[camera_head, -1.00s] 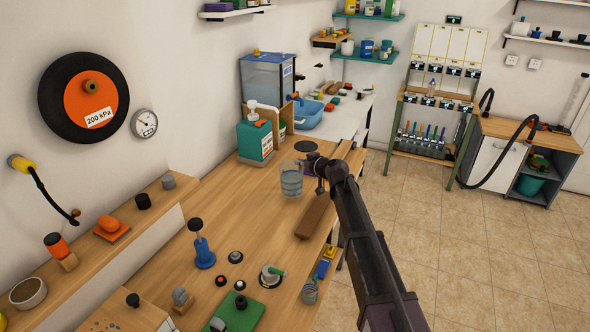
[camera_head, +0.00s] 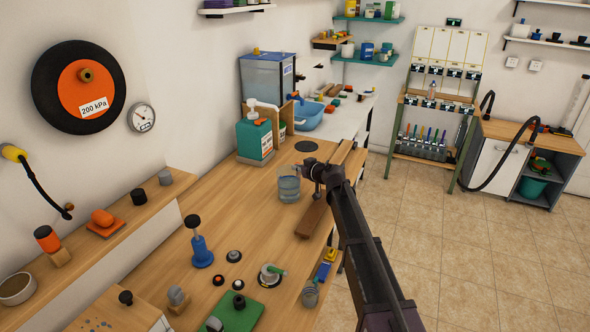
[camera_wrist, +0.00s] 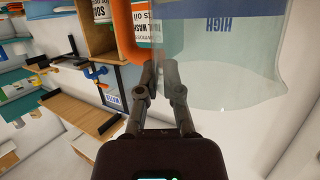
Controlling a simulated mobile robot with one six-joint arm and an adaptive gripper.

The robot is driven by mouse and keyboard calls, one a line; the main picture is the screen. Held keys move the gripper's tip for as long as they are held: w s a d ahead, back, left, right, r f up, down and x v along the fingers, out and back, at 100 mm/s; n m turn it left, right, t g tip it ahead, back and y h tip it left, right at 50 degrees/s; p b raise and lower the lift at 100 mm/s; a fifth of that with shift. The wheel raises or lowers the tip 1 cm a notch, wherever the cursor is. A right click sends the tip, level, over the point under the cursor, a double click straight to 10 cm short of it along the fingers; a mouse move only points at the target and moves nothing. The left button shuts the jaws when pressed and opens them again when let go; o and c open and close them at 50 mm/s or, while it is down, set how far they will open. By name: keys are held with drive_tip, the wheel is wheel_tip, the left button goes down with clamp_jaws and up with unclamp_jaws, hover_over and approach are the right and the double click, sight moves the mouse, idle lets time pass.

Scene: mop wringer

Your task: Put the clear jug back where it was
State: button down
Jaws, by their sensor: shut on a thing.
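The clear jug (camera_head: 289,188) is see-through, with a bluish lower part, and shows upright over the wooden bench (camera_head: 250,208). I cannot tell whether its base touches the bench. My gripper (camera_head: 308,174) is at the jug's upper right side and is shut on it. In the wrist view, my gripper's fingers (camera_wrist: 161,78) are close together at the jug's edge, and the clear jug wall (camera_wrist: 225,65) fills the upper right. The exact grip point is hard to make out.
A dark round disc (camera_head: 307,146) lies on the bench behind the jug. A green pump bottle (camera_head: 254,138) stands behind left. A brown block (camera_head: 313,219) lies to the right, near the bench edge. A blue stand (camera_head: 201,251) and small knobs are in front. Bench left of the jug is clear.

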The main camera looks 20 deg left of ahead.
drive_tip(key=c, duration=0.8)
unclamp_jaws()
drive_tip(key=shift+r, duration=0.1)
drive_tip(key=p+v, duration=0.3)
drive_tip(key=v, duration=0.9)
drive_tip(key=shift+p, duration=0.4)
drive_tip(key=shift+d, duration=0.1)
drive_tip(key=s+d+f+m+g+h, duration=0.2)
drive_tip(key=s+d, duration=0.6)
drive_tip(key=d, duration=0.5)
drive_tip(key=s+d+f+m+g+h, duration=0.3)
drive_tip(key=s+d+f+m+h, duration=0.2)
drive_tip(key=s+d, duration=0.4)
drive_tip(key=s+d+f+m+g+h, duration=0.2)
drive_tip(key=s+d+f+m+h, duration=0.2)
drive_tip(key=s+d, duration=0.5)
drive_tip(key=d+f+h, duration=0.1)
drive_tip(key=d+f, duration=0.1)
drive_tip(key=d, duration=0.6)
drive_tip(key=shift+s+g, duration=0.25)
drive_tip(key=shift+g, duration=0.15)
